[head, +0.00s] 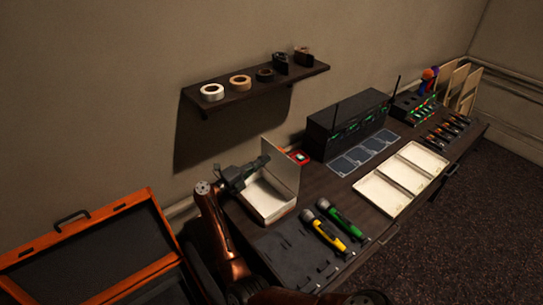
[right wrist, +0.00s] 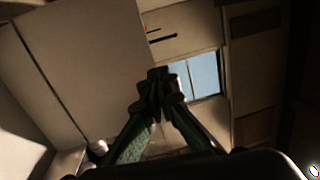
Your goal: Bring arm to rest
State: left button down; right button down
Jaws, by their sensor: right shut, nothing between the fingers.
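My right arm (head: 223,235) rises from the bottom of the head view, with an orange-brown link. My right gripper (head: 262,162) is at the back left of the desk, above the open white box (head: 282,212) with its lid up. In the right wrist view the fingertips (right wrist: 160,78) meet with nothing between them, so it is shut and empty. I cannot tell in the head view whether it touches the box. My left gripper is not in view.
A yellow microphone (head: 325,231) and a green microphone (head: 342,215) lie near the front edge. A dark receiver rack (head: 347,122), a cream tray (head: 367,187) and a shelf (head: 262,88) with tape rolls are further right and back. An orange case (head: 82,230) stands open at left.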

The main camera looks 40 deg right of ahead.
jog(key=a, duration=0.9)
jog(key=shift+b, duration=0.3)
jog(key=shift+r, duration=0.1)
